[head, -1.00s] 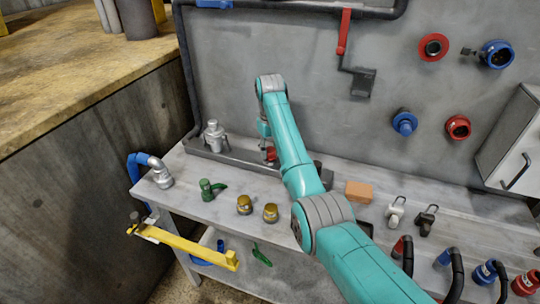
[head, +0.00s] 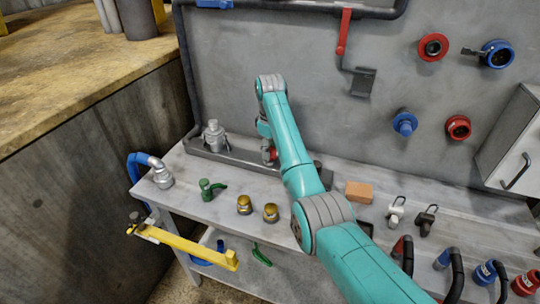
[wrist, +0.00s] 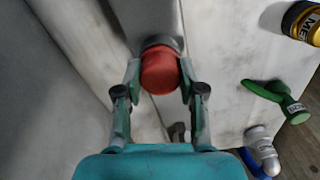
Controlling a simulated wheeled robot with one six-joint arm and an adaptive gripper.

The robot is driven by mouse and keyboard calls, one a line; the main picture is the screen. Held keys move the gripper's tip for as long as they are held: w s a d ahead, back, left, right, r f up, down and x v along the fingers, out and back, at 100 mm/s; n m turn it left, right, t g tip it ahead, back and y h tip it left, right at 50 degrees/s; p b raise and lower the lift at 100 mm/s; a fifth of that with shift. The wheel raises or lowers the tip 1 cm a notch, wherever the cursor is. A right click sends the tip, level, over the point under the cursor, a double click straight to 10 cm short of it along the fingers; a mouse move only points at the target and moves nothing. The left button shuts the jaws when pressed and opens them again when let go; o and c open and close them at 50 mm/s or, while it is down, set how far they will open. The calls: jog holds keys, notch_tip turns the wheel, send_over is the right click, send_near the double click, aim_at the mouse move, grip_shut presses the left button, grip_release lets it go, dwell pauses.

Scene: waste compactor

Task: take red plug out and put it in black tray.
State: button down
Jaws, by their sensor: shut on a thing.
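The red plug (wrist: 161,72) sits between the two fingers of my gripper (wrist: 160,80) in the wrist view, with a finger on each side. My gripper is shut on it. A grey round part shows right behind the plug, and I cannot tell whether the two are still joined. In the head view the red plug (head: 272,154) is a small patch at the back of the bench, partly covered by my wrist. A dark flat piece (head: 366,228) lies partly behind my arm; I cannot tell if it is the black tray.
A silver fitting (head: 213,137) stands at the left on a long grey channel (head: 236,155) along the wall. Two brass fittings (head: 257,208), a green valve (head: 208,189) and an orange block (head: 359,191) are on the bench. A yellow bar (head: 185,245) sticks out at the front left.

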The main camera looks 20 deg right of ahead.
jog(key=n, duration=0.5)
dwell(0.4)
jog(key=c, duration=0.6)
grip_release()
jog(key=shift+c, duration=0.5)
